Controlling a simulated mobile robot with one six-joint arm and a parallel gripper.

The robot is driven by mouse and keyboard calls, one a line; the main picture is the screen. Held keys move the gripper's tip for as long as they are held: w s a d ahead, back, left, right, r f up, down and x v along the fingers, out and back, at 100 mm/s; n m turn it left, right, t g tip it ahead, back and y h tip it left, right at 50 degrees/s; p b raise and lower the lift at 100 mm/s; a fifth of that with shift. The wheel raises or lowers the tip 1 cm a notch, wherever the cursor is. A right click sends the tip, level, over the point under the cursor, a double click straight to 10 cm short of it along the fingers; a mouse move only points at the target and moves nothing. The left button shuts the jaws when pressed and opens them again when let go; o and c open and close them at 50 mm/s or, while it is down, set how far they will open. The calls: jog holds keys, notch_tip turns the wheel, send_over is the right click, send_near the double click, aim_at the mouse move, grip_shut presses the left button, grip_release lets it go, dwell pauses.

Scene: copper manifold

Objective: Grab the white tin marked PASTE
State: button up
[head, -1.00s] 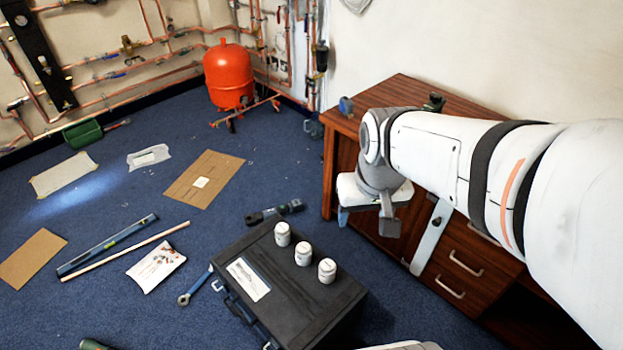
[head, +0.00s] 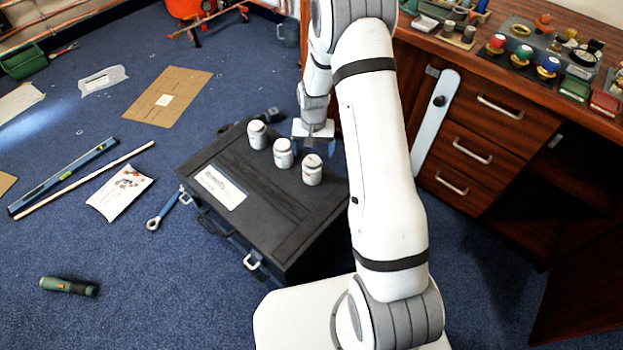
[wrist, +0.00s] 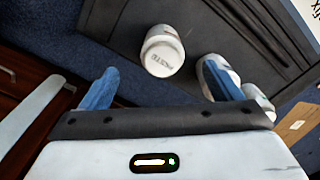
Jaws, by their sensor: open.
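Three white tins stand upright in a row on a black case: a left tin (head: 257,134), a middle tin (head: 283,153) and a right tin (head: 312,170). Their labels are too small or blurred to read surely, so I cannot tell which is marked PASTE. My gripper (head: 313,146) is open and empty, behind the middle and right tins. In the wrist view my gripper's blue fingers (wrist: 160,86) are spread, with one tin (wrist: 163,52) ahead of the gap between them. The right finger partly hides a second tin (wrist: 228,72); a third tin (wrist: 258,98) is beyond.
The black case (head: 285,225) stands on blue carpet with a label on its lid. A wooden cabinet (head: 455,150) with drawers and a crowded top is at the right. A wrench (head: 162,210), a spirit level (head: 65,178) and a torch (head: 69,287) lie on the floor.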

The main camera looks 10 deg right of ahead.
aim_at(313, 163)
jog(key=f+b, duration=0.1)
jog(key=f, duration=0.4)
jog(key=shift+w+f, duration=0.15)
jog(key=shift+w, duration=0.05)
jog(key=f+b, duration=0.2)
jog(key=f, duration=0.1)
jog(key=w+f+b, duration=0.1)
jog(key=f, duration=0.1)
jog(key=shift+f, duration=0.2)
jog(key=shift+c, duration=0.6)
jog(key=shift+r, duration=0.1)
jog(key=c, duration=1.1)
jog(key=shift+c, duration=0.2)
